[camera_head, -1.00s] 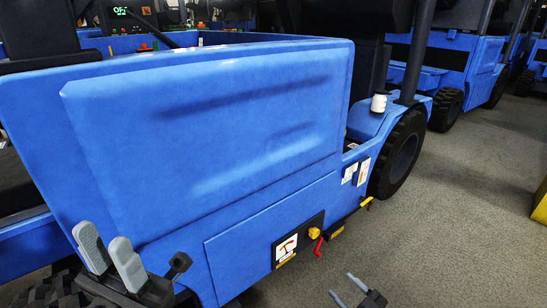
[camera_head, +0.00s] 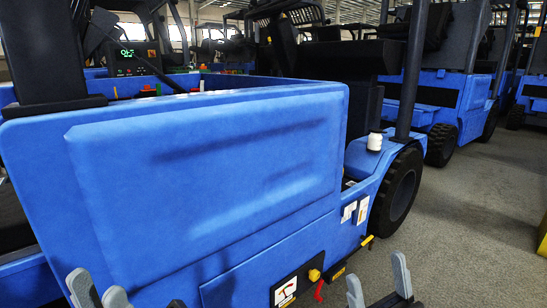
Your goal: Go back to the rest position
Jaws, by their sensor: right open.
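My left gripper (camera_head: 99,284) is at the bottom left, in front of the blue counterweight's lower left part. Its two grey fingers stand close together, cut off by the frame edge, and whether they are shut is unclear. I see nothing between them. My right gripper (camera_head: 376,268) is at the bottom, right of centre. Its grey fingers are apart and empty, pointing up, over the floor beside the truck's lower right edge. The blue counterweight panel (camera_head: 215,170) fills the left and middle of the view.
A red lever (camera_head: 319,291) and a yellow knob (camera_head: 314,275) are on the truck's lower side, left of my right gripper. A white-capped container (camera_head: 375,141) stands above a black wheel (camera_head: 403,185). Grey floor (camera_head: 465,215) is open at the right. More blue trucks stand behind.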

